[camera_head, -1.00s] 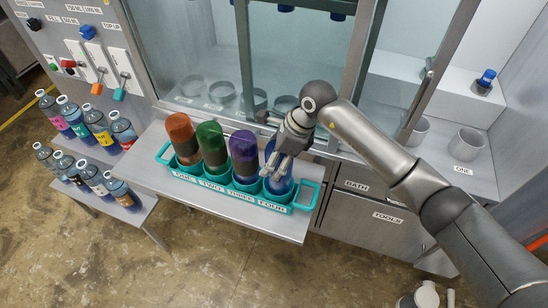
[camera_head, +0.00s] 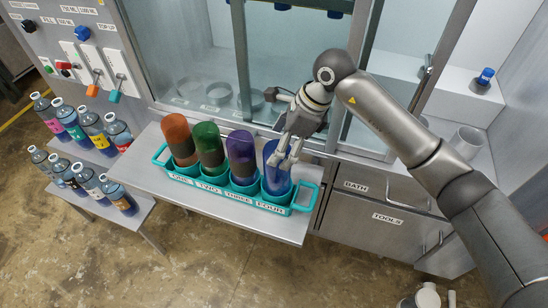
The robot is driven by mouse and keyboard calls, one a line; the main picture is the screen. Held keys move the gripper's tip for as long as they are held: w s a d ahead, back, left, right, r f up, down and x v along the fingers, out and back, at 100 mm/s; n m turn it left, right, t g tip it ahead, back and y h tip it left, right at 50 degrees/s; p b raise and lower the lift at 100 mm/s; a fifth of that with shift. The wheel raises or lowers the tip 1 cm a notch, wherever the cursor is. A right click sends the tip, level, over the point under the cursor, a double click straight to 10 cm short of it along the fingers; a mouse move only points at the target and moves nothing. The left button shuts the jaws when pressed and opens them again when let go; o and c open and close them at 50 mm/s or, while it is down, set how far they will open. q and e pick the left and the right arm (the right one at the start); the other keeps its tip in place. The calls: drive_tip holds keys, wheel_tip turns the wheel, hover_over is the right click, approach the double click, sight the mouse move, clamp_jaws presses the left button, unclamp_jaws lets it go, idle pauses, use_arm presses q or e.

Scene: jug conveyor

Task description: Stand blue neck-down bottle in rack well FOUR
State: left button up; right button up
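The blue bottle (camera_head: 276,181) stands neck-down in well FOUR, at the right end of the teal rack (camera_head: 229,195). It looks close to upright, and its lower end is hidden by the rack wall. My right gripper (camera_head: 283,152) is at the upper part of the blue bottle, its fingers spread and pointing down in front of it. The fingers look open; whether one still touches the bottle I cannot tell. My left gripper is not in view.
Orange (camera_head: 178,137), green (camera_head: 209,145) and purple (camera_head: 241,155) bottles stand neck-down in wells ONE, TWO and THREE. Several upright labelled bottles (camera_head: 93,127) stand on shelves at left. A glass-fronted cabinet (camera_head: 190,50) rises behind the rack. The bench (camera_head: 225,215) is bare in front of the rack.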

drive_tip(key=b+v, duration=0.1)
drive_tip(key=v, duration=0.4)
drive_tip(key=shift+d+r, duration=0.1)
drive_tip(key=shift+r, duration=0.2)
